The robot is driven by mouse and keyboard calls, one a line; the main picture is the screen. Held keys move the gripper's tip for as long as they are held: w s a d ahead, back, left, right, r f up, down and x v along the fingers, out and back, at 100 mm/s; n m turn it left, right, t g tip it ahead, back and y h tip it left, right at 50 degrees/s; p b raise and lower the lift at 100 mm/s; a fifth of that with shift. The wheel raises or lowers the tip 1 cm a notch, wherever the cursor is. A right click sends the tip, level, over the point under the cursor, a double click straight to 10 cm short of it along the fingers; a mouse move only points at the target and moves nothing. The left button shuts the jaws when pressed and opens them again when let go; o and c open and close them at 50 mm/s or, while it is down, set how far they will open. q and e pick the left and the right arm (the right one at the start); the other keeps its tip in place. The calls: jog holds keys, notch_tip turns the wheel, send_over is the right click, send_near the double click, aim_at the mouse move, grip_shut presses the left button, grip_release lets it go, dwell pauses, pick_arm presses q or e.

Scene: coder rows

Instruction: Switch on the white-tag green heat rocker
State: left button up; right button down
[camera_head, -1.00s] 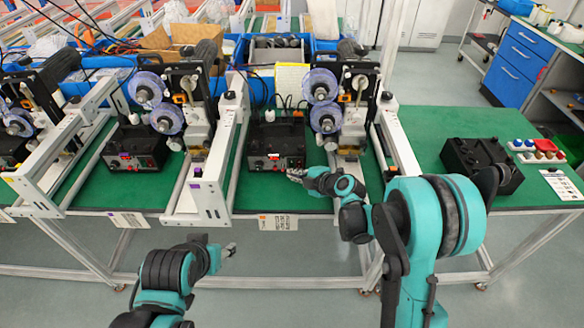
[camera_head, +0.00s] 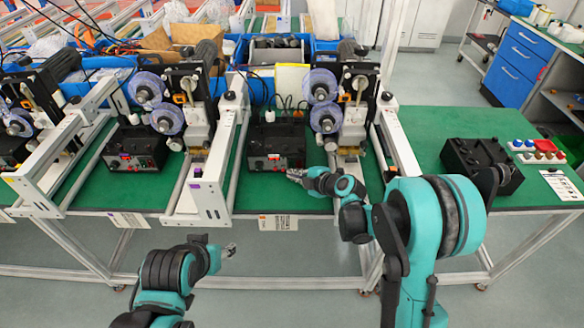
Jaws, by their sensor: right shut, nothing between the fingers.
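A black control box (camera_head: 277,148) with small knobs and switches on its front panel stands on the green bench in the middle station. A similar black box (camera_head: 136,147) with a small red light stands in the station to its left. The rockers are too small to tell apart by colour, and I cannot make out which station bears the white tag. My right gripper (camera_head: 291,174) is shut and empty, just in front of the middle box's lower right front, apart from it as far as I can see. My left gripper (camera_head: 231,250) hangs low in front of the bench, away from the boxes; its fingers are too small to read.
White frame rails (camera_head: 219,165) divide the stations. Coders with purple reels (camera_head: 325,117) stand behind and beside the boxes. On the right, a black case (camera_head: 481,166) and a panel of coloured buttons (camera_head: 537,150) lie on the bench. The green surface around (camera_head: 425,140) is clear.

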jog(key=shift+w, duration=0.1)
dwell(0.3)
jog(key=shift+w, duration=0.35)
jog(key=shift+w, duration=0.35)
dwell(0.5)
jog(key=shift+s, duration=0.1)
jog(key=shift+s+b, duration=0.3)
jog(key=shift+s, duration=0.4)
jog(key=shift+s, duration=0.1)
jog(key=shift+s+r, duration=0.2)
jog(key=shift+s, duration=2.25)
